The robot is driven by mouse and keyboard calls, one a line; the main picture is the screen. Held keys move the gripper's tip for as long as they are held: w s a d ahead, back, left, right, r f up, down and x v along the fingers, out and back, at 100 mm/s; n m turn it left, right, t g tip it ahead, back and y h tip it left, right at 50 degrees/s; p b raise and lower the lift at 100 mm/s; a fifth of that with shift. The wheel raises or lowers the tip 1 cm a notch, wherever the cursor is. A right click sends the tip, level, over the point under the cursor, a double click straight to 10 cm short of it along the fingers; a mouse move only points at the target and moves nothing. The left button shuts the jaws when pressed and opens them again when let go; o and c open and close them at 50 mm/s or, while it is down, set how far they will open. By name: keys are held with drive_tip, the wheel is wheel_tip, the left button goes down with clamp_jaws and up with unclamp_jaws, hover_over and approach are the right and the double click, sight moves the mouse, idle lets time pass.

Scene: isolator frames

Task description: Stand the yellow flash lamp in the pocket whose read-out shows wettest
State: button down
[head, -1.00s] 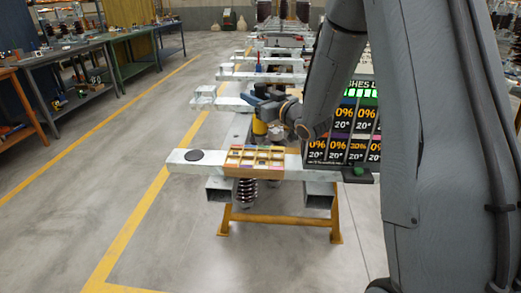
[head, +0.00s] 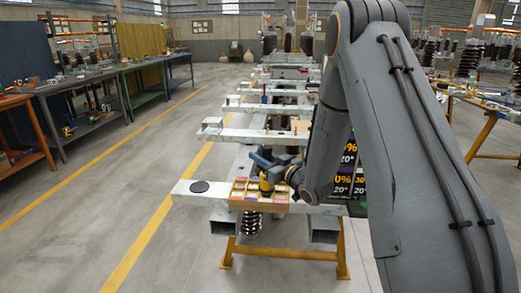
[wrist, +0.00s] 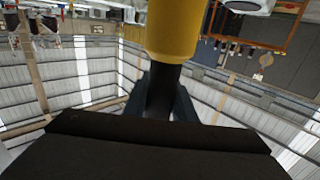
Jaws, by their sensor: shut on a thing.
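The yellow flash lamp (head: 265,184) hangs from my gripper (head: 262,165), low over the pocketed tray (head: 244,206). In the wrist view my gripper (wrist: 160,98) is shut on the lamp's dark narrow part, with its yellow body (wrist: 172,28) beyond. The tray is a tan block of square pockets on the near metal beam. The lamp and arm hide some pockets, and I cannot tell whether the lamp's end is inside one.
An orange trestle (head: 285,252) stands below. More metal beams lie behind. Workbenches (head: 80,100) line the left, with open floor between.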

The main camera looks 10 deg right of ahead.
drive_tip(key=shift+f, duration=0.1)
idle(0.3)
drive_tip(key=c, duration=1.5)
unclamp_jaws()
drive_tip(key=shift+f, duration=0.1)
drive_tip(key=shift+o, duration=0.2)
